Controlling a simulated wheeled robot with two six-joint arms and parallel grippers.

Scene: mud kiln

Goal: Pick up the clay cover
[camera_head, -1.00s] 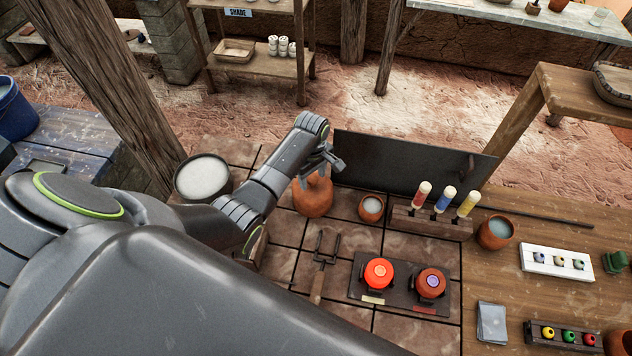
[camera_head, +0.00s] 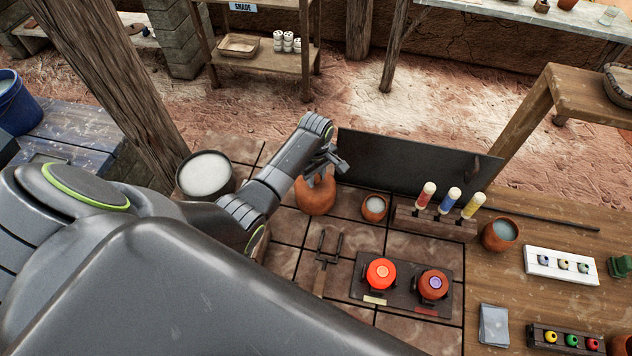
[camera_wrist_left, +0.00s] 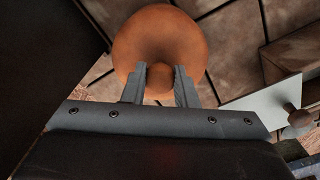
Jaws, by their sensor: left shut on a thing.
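The clay cover (camera_head: 316,197) is an orange-brown dome standing on the tiled worktop near the dark upright panel. My left gripper (camera_head: 322,168) is at its top in the head view, hiding part of it. In the left wrist view the cover (camera_wrist_left: 140,40) is a round dome with a small round knob (camera_wrist_left: 159,78). The two fingers of my left gripper (camera_wrist_left: 160,80) stand on either side of the knob and are shut on it. I cannot tell whether the cover is lifted off the tiles. My right gripper is not seen.
A small clay cup (camera_head: 373,208) and a rack of coloured tubes (camera_head: 435,222) stand right of the cover. A dark panel (camera_head: 405,165) rises behind. A white-filled bucket (camera_head: 206,174) stands left.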

